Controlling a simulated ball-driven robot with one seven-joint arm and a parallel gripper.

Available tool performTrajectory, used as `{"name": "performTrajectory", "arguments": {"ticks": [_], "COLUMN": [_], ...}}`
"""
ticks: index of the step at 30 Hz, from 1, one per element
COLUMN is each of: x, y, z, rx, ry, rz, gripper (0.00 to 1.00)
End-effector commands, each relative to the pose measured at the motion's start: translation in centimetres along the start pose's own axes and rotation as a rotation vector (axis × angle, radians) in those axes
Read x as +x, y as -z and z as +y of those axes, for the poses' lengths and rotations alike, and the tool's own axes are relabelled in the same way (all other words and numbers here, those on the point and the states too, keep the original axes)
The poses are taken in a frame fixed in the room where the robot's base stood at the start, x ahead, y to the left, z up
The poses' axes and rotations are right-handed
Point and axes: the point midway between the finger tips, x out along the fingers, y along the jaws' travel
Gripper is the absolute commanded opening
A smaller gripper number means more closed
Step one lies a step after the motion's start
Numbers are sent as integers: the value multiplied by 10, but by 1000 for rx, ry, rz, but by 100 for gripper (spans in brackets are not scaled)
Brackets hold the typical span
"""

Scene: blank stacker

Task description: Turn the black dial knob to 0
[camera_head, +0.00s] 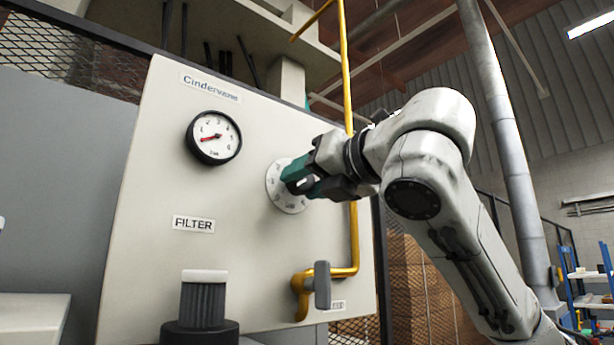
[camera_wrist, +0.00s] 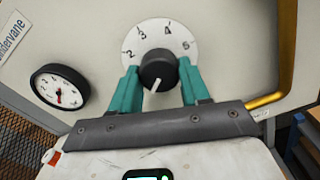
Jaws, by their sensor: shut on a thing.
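The black dial knob (camera_wrist: 158,70) sits at the middle of a white round scale plate (camera_wrist: 150,38), with the numbers 2 to 5 readable along its upper part. A white mark on the knob points down and slightly left in the wrist view; the numbers there are hidden or too small to read. In the head view the scale plate (camera_head: 287,203) is on the pale panel, partly covered by my fingers. My gripper (camera_head: 303,176) is shut on the knob, its teal fingers on either side of it (camera_wrist: 160,85).
A pressure gauge (camera_head: 213,137) with a red needle is left of the dial, also in the wrist view (camera_wrist: 60,88). A yellow pipe (camera_head: 355,235) runs down at the right to a yellow elbow with a grey handle (camera_head: 322,285). A FILTER label (camera_head: 193,224) is below.

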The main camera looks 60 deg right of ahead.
Motion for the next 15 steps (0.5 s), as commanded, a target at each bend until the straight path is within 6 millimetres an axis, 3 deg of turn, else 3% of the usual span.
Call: {"name": "performTrajectory", "arguments": {"ticks": [15], "x": [1], "y": [4], "z": [-2], "rx": [-176], "ry": [3], "rz": [9], "gripper": [15]}}
